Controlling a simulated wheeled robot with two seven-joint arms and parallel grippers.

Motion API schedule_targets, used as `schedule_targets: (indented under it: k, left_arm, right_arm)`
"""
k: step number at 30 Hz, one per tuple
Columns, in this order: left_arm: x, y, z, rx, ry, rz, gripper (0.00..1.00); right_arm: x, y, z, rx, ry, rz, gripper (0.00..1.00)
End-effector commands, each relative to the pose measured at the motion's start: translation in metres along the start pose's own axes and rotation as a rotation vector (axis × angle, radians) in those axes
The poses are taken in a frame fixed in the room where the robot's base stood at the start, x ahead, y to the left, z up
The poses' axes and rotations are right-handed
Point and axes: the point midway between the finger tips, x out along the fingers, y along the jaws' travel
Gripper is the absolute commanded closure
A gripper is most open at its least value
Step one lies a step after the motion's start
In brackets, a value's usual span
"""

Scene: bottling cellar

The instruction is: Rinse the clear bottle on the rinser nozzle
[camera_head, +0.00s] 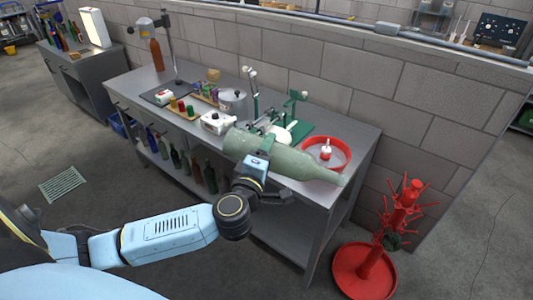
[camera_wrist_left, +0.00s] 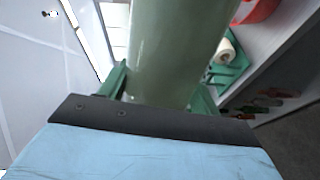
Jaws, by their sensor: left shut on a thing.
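The clear bottle (camera_head: 275,157), pale green and see-through, lies almost level in the air in the head view, its neck pointing right and slightly down. My left gripper (camera_head: 257,168) is shut on its body. In the left wrist view the bottle (camera_wrist_left: 178,50) fills the middle between the fingers (camera_wrist_left: 160,90). The rinser is a red round basin (camera_head: 347,148) on the bench with a white nozzle (camera_head: 326,151) in it. In the picture the bottle's neck crosses in front of the basin's lower rim; I cannot tell the gap. My right gripper is not in view.
The steel bench (camera_head: 357,128) holds a green corking device (camera_head: 298,128), a steel pot (camera_head: 232,101), a white box (camera_head: 216,122) and a brown bottle (camera_head: 157,55). Several bottles stand on its lower shelf. A red bottle tree (camera_head: 367,268) stands on the floor at right.

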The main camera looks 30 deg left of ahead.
Motion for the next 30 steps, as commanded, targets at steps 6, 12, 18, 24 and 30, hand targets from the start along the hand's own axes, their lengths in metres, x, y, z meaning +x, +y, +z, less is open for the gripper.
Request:
schedule_targets:
  k: [6, 12, 18, 24, 30]
  left_arm:
    - [0.0006, 0.002, -0.0007, 0.153, 0.001, 0.005, 0.68]
    - [0.0006, 0.0021, -0.0007, 0.353, 0.002, 0.004, 0.68]
    - [0.0007, 0.0021, -0.0007, 0.489, 0.003, 0.004, 0.68]
    - [0.0008, 0.0022, -0.0009, 0.695, 0.004, 0.004, 0.68]
    - [0.0005, 0.0019, -0.0004, 0.824, 0.003, 0.004, 0.68]
  right_arm:
    - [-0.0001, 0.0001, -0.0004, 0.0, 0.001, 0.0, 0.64]
    - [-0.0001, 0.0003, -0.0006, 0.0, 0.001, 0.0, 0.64]
    - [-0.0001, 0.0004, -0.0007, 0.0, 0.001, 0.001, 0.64]
    - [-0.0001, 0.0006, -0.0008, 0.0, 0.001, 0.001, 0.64]
    - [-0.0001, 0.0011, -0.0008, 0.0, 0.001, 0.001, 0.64]
